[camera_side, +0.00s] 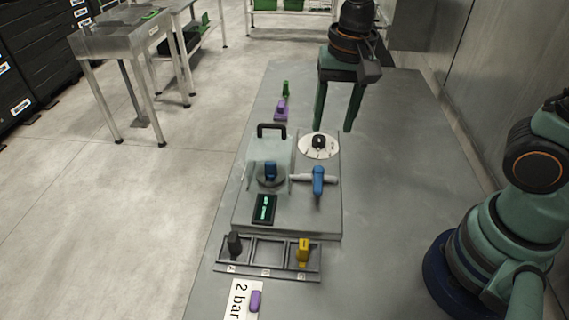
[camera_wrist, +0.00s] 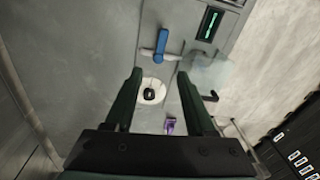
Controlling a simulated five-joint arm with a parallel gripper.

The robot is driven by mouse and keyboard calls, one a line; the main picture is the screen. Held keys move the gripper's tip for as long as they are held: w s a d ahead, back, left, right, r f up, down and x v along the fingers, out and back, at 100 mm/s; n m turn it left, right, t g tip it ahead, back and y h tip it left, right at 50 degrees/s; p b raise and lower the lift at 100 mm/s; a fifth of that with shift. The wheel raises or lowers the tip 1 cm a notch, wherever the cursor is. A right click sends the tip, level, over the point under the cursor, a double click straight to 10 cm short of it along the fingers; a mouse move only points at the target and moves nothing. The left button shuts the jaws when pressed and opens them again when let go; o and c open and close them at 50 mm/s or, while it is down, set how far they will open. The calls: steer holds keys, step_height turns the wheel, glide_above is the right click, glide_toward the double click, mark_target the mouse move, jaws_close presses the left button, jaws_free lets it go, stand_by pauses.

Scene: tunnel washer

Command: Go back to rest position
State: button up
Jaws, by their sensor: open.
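My gripper (camera_side: 336,128) hangs with its two dark green fingers pointing down, behind the control panel in the side view. Its fingers are apart, with nothing between them. In the wrist view the gripper (camera_wrist: 160,75) also shows spread and empty. The white dial with a black knob (camera_side: 319,142) sits on the panel in front of my gripper; in the wrist view the dial (camera_wrist: 151,92) shows between the fingers, farther off. A blue valve handle (camera_side: 318,178) is on the panel nearer the side camera, and it also shows in the wrist view (camera_wrist: 161,44).
A tray (camera_side: 270,267) holds a black piece and a yellow piece.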

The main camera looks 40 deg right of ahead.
steer(key=s+d+r+n+t, duration=0.3)
steer(key=d+r+n+t, duration=0.1)
steer(key=d+n, duration=0.3)
steer(key=shift+d+r+n+t, duration=0.3)
steer(key=shift+d+r, duration=0.25)
steer(key=shift+r, duration=0.2)
steer(key=shift+o, duration=0.3)
